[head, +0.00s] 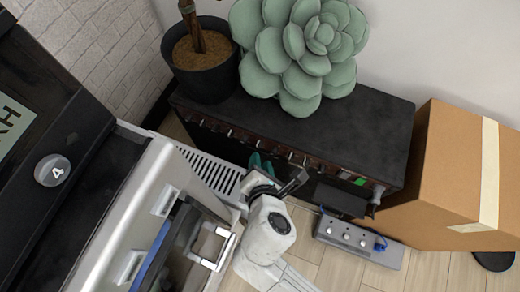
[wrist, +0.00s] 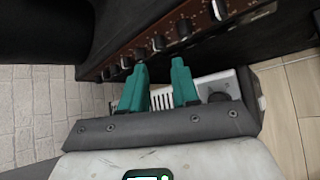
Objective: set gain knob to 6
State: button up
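The black amplifier (head: 350,125) stands against the wall in the head view, with a row of knobs (head: 295,157) along its front panel. My gripper (head: 260,163) has teal fingers, apart and empty in the wrist view (wrist: 160,88). It is in front of the panel's left half; I see no knob between the fingers.
A potted plant (head: 205,75) and a green succulent (head: 300,50) stand on the amplifier. A cardboard box (head: 455,175) is at the right. A grey pedal (head: 358,242) lies on the floor in front. A slotted pale unit (head: 205,168) is left of my gripper.

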aim_at(259, 148)
jog(key=b+x, duration=0.1)
jog(key=x, duration=0.4)
jog(key=shift+w+f+b, duration=0.3)
grip_shut()
